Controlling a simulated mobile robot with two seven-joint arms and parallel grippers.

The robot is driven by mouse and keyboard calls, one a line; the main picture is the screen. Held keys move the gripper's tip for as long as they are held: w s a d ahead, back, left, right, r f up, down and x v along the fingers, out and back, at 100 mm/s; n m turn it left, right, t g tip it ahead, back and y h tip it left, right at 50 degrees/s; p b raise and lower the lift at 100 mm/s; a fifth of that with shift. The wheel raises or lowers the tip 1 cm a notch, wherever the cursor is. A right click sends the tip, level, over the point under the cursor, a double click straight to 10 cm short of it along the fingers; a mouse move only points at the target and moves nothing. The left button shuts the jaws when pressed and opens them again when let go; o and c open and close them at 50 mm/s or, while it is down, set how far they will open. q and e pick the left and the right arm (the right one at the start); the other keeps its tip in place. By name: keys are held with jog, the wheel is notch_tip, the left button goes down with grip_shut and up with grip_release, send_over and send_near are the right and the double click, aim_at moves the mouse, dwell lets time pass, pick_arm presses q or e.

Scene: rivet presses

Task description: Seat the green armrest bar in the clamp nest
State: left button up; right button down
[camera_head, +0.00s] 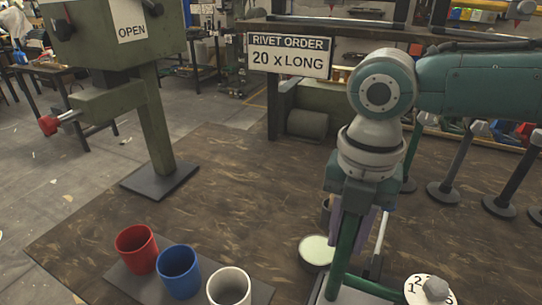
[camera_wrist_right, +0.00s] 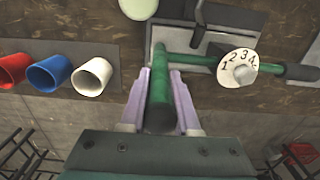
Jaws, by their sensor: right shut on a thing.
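My right gripper (camera_head: 355,205) is shut on a green bar (camera_head: 346,245), which slants down from it over the table. In the right wrist view the bar (camera_wrist_right: 159,95) lies between the two lilac fingers of the right gripper (camera_wrist_right: 161,98). Its far end reaches a grey fixture (camera_wrist_right: 196,42), which may be the clamp nest. A second green length (camera_wrist_right: 195,60) runs crosswise there behind a white numbered dial (camera_wrist_right: 237,68). I cannot tell whether it joins the held bar, or whether the bar touches the fixture. My left gripper is not in view.
Red (camera_head: 136,248), blue (camera_head: 178,270) and white (camera_head: 229,287) cups stand at the front left. A green press (camera_head: 155,120) marked OPEN stands behind them. A sign (camera_head: 289,55) reads "RIVET ORDER 20 x LONG". A pale green disc (camera_head: 316,250) is beside the bar. The table's middle left is clear.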

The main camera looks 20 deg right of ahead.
jog(key=shift+f+b, duration=0.45)
jog(key=shift+f, duration=0.3)
jog(key=c, duration=0.6)
grip_release()
jog(key=shift+o, duration=0.2)
notch_tip(320, 180, up, 10)
jog(key=shift+p, duration=0.3)
